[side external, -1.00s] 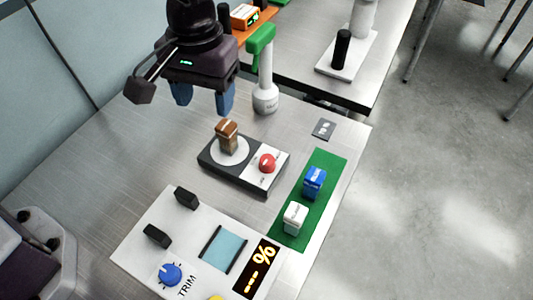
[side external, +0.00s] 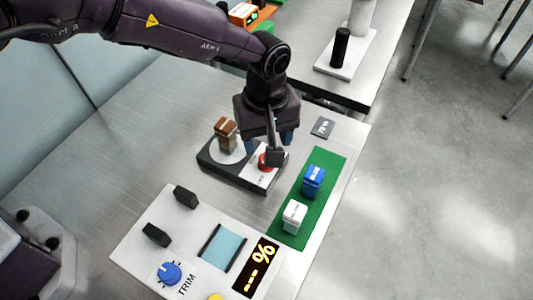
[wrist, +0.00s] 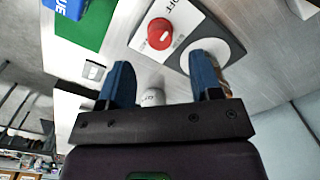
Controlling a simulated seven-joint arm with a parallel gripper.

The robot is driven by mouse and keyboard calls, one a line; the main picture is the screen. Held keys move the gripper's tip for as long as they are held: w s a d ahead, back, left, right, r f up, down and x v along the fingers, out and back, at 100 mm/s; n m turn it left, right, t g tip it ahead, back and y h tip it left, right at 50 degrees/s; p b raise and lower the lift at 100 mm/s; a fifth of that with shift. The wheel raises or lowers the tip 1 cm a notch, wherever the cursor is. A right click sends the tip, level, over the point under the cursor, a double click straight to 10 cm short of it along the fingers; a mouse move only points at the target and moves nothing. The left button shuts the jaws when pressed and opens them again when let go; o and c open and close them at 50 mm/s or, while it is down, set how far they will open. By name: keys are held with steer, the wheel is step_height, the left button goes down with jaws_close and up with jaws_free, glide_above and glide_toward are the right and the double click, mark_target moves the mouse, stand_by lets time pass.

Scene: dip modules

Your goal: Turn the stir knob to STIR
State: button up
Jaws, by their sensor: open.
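The red stir knob (side external: 265,161) sits on the white label plate at the right end of the dark stirrer base (side external: 236,178). In the wrist view the knob (wrist: 160,33) shows whole, beyond my fingertips, with the word OFF printed beside it. My gripper (side external: 275,138) is above and just behind the knob in the side view, partly hiding the plate.
A green mat (side external: 293,234) with a blue block (side external: 313,182) and a white block (side external: 294,217) lies to the right. A white panel (side external: 143,258) with a blue TRIM dial (side external: 170,273) is in front. A small grey tile (side external: 322,128) lies behind the mat.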

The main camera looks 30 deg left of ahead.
mark_target(262, 167)
step_height(262, 167, down, 6)
steer(key=shift+r, duration=0.1)
steer(key=c, duration=0.9)
steer(key=shift+c, duration=0.2)
